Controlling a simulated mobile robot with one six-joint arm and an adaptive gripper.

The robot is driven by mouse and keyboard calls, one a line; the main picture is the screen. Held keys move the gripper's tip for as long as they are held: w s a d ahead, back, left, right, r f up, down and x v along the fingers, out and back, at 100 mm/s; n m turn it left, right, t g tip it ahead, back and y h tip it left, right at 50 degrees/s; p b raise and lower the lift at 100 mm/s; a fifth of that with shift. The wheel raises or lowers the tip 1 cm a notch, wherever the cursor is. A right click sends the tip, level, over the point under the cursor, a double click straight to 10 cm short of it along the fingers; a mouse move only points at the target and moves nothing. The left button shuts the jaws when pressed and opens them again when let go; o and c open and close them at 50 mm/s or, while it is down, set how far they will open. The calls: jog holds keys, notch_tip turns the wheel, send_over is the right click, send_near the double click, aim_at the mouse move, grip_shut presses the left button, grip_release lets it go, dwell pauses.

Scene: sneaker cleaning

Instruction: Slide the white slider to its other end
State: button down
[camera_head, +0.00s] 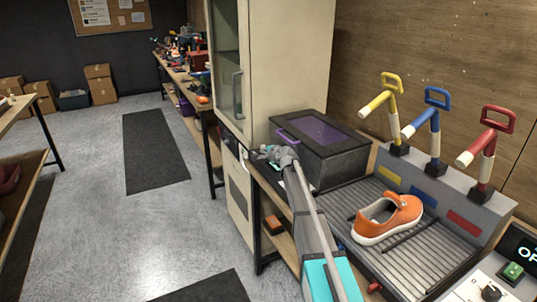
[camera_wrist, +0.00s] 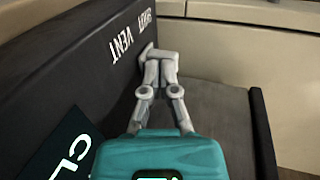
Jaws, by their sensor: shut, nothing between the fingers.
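My gripper (camera_head: 277,153) is shut and empty at the near-left side of a black box (camera_head: 345,162) with a purple window. In the wrist view my gripper (camera_wrist: 158,54) has its fingertips close against a dark panel (camera_wrist: 75,70) with white lettering ending in "VENT", upside down. I cannot tell whether they touch it. I cannot make out the white slider for certain; a small pale piece by the fingertips cannot be told apart from them. A dark screen (camera_wrist: 62,148) on the panel shows green-white letters "CL", partly cut off by my gripper.
A cream cabinet (camera_head: 285,50) stands behind the box. An orange sneaker (camera_head: 387,218) rests on a ribbed grey tray (camera_head: 345,207), below yellow, blue and red handles. A control panel with a green button (camera_head: 512,271) is at lower right.

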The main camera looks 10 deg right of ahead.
jog(key=shift+w+a+r, duration=0.1)
jog(key=shift+w+a, duration=0.2)
jog(key=shift+w, duration=0.6)
jog(key=shift+s, duration=0.1)
jog(key=shift+s+d, duration=0.15)
jog(key=shift+s, duration=0.25)
jog(key=p+v, duration=0.1)
jog(key=v, duration=0.3)
jog(key=p+v, duration=0.1)
jog(key=v, duration=0.3)
jog(key=f+p+v, duration=0.1)
jog(key=v, duration=0.4)
jog(key=shift+s, duration=0.25)
